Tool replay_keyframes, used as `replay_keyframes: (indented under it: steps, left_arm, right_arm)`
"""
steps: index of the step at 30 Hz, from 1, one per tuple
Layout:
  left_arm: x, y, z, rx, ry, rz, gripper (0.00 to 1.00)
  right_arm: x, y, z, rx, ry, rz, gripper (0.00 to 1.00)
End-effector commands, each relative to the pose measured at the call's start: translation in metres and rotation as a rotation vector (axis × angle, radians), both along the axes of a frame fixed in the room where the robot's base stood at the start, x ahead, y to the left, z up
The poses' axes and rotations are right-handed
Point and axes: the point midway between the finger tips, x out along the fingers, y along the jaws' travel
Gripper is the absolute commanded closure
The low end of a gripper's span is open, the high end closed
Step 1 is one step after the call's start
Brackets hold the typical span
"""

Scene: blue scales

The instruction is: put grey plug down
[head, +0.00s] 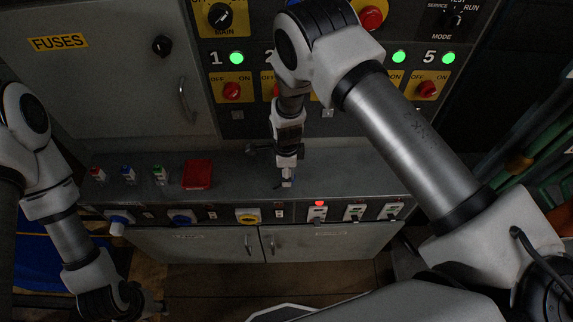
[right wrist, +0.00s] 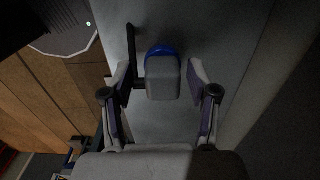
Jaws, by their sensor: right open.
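A grey plug (right wrist: 161,78) with a blue ring at its far end shows in the right wrist view, between the fingers of my right gripper (right wrist: 160,98). The fingers are apart, with a gap on both sides of the plug. In the head view my right gripper (head: 287,172) points down at the grey shelf (head: 230,180), and a small pale piece of the plug (head: 288,184) shows under it. The plug appears to be on the shelf; its contact is hard to see. My left gripper (head: 150,306) is at the lower left, dark, its fingers unclear.
Red (head: 98,174), blue (head: 128,175) and green (head: 160,175) small items and a red tray (head: 197,175) sit left on the shelf. Sockets, one with a yellow ring (head: 248,217), line its front. Behind stands a panel with switches (head: 232,90). The shelf's right part is clear.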

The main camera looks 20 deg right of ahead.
Motion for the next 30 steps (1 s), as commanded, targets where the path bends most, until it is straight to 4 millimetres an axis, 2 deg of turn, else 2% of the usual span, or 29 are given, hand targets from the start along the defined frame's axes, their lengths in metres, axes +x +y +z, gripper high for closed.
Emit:
replay_keyframes:
  steps: [5,12,15,18,23,25,28,29,30]
  left_arm:
    - [0.0,0.0,-0.013,0.0,0.0,-0.001,0.6]
    - [0.0,0.0,-0.032,0.0,0.0,0.0,0.6]
    - [0.0,0.0,-0.035,0.0,0.0,0.0,0.6]
    - [0.0,0.0,-0.035,0.0,0.0,0.0,0.6]
    - [0.0,0.0,-0.034,0.0,0.0,0.0,0.6]
    - [0.0,0.0,-0.035,0.0,0.0,0.0,0.6]
    - [0.0,0.0,-0.035,0.0,0.0,0.0,0.6]
    - [0.0,0.0,-0.035,0.0,0.0,0.0,0.6]
    - [0.0,0.0,-0.035,0.0,0.0,0.0,0.6]
  right_arm:
    - [0.002,0.0,0.03,-0.001,-0.005,0.0,0.41]
    - [0.001,0.0,0.09,-0.001,-0.005,0.0,0.41]
    - [0.001,0.0,0.107,-0.001,-0.004,0.001,0.41]
    - [0.0,0.0,0.114,0.0,-0.001,0.001,0.41]
    - [-0.001,0.0,0.115,-0.001,0.001,0.002,0.41]
    - [-0.006,-0.005,0.108,-0.006,0.004,0.036,0.41]
    - [-0.033,-0.028,0.075,-0.028,0.017,0.218,0.41]
    - [-0.046,-0.038,0.061,-0.038,0.022,0.31,0.41]
    - [-0.068,-0.051,0.04,-0.048,0.032,0.455,0.41]
